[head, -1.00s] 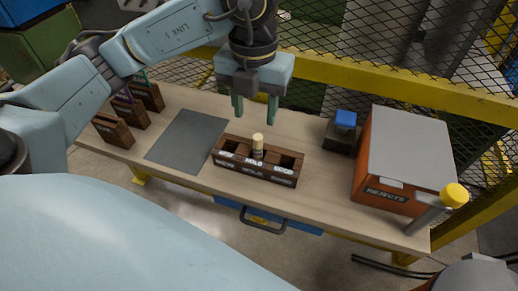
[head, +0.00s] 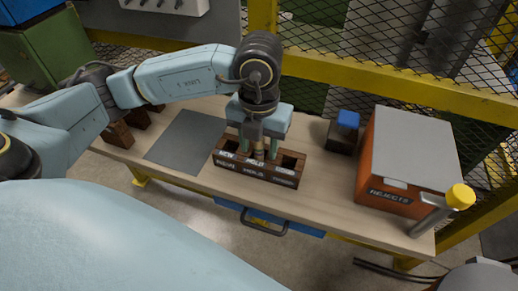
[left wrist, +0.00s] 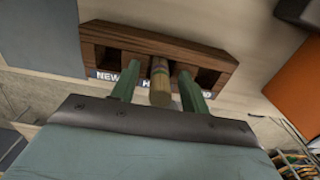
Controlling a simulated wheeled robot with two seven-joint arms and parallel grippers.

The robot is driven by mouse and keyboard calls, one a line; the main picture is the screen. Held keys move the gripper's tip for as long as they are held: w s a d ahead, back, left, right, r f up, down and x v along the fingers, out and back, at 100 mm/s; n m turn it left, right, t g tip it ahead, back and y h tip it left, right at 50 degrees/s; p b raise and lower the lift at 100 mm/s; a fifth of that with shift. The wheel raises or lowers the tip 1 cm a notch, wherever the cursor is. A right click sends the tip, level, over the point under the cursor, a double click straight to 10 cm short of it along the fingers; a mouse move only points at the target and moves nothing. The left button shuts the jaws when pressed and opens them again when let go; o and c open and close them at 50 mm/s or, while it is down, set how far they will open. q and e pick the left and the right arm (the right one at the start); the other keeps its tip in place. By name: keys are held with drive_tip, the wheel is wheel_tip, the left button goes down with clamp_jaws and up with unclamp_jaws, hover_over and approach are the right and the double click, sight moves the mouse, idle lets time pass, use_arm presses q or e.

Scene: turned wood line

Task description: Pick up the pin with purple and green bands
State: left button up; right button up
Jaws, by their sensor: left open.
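A pale wooden pin (head: 259,154) stands in the middle slot, labelled HOLD, of a dark wood rack (head: 228,178). My left gripper (head: 259,148) points down over the rack, open. Its green fingers (left wrist: 157,88) stand on either side of the pin, with a gap showing on both sides. The pin's lower end is hidden in the slot. My right gripper is not in view.
A grey mat (head: 180,143) lies left of the rack. Dark wood blocks (head: 118,134) stand at the far left, partly behind my arm. An orange REJECTS bin (head: 385,198), a dark block with a blue top (head: 347,120) and a yellow-capped post (head: 460,196) stand to the right.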

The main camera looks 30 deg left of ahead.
use_arm(q)
clamp_jaws()
drive_tip(key=shift+r, duration=0.15)
